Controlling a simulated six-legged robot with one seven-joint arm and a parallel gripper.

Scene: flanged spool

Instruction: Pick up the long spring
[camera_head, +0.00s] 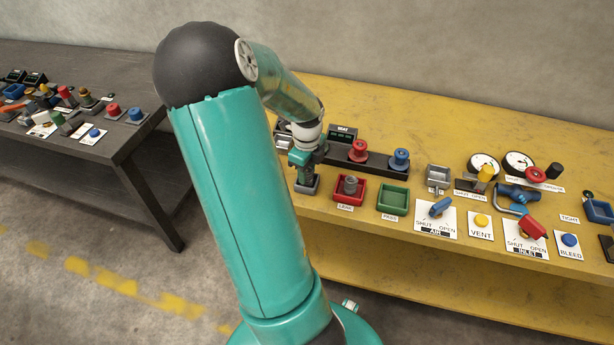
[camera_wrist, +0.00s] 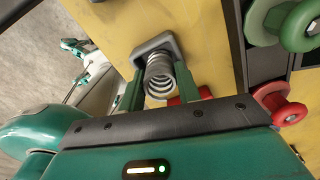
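A coiled metal spring (camera_wrist: 159,77) stands in a small grey tray (camera_wrist: 150,46) in the wrist view. My gripper (camera_wrist: 160,90) has its two green fingers apart, one on each side of the spring. Narrow gaps seem to show between the fingers and the coils, and contact is not clear. In the head view my gripper (camera_head: 305,163) points down over the grey tray (camera_head: 306,186) on the yellow bench. The spring is hidden there behind the gripper.
A red tray (camera_head: 350,198) holding a grey coiled part and an empty green tray (camera_head: 392,200) stand to the right. Red and blue spools (camera_head: 358,150) stand behind. Valves and gauges fill the bench's right side. A dark bench (camera_head: 90,150) is at left.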

